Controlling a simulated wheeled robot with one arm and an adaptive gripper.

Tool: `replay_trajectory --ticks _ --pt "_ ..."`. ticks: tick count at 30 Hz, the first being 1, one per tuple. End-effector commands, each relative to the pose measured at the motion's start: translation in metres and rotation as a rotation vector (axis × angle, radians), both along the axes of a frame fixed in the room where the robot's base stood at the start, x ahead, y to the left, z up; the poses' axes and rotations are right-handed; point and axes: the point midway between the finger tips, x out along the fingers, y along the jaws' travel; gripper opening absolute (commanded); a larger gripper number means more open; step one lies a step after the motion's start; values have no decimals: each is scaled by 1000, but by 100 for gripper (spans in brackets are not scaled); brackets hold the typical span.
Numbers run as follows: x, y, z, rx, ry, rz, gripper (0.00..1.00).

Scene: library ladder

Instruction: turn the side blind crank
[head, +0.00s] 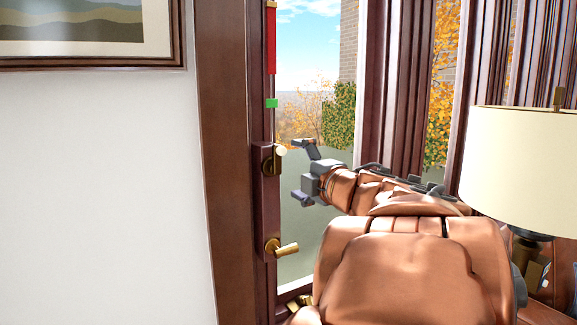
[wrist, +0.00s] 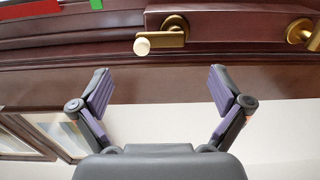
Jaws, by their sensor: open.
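A small brass crank (head: 269,165) with a white knob (head: 281,150) is mounted on the dark wooden window frame, left of the glass. In the wrist view the crank (wrist: 175,34) and its knob (wrist: 142,46) show at the top middle, beyond the fingertips. My gripper (head: 301,173) is just right of the crank in the head view, its fingers spread and empty. In the wrist view my gripper (wrist: 161,88) has a clear gap between its fingers, and neither finger touches the crank.
A brass lever handle (head: 283,248) sits below the crank on the same frame. A red strip (head: 270,40) and a green marker (head: 271,103) are above it. A lamp (head: 530,165) stands at the right. A framed picture (head: 85,30) hangs on the left wall.

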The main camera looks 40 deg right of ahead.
Motion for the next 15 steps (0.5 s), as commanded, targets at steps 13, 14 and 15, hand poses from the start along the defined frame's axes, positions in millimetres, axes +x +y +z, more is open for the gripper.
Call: replay_trajectory --ticks 13,14,15 --pt "-25 2 -1 1 2 -2 100" --pt "-25 2 -1 1 2 -1 100" --pt "-25 2 -1 1 2 -1 100"
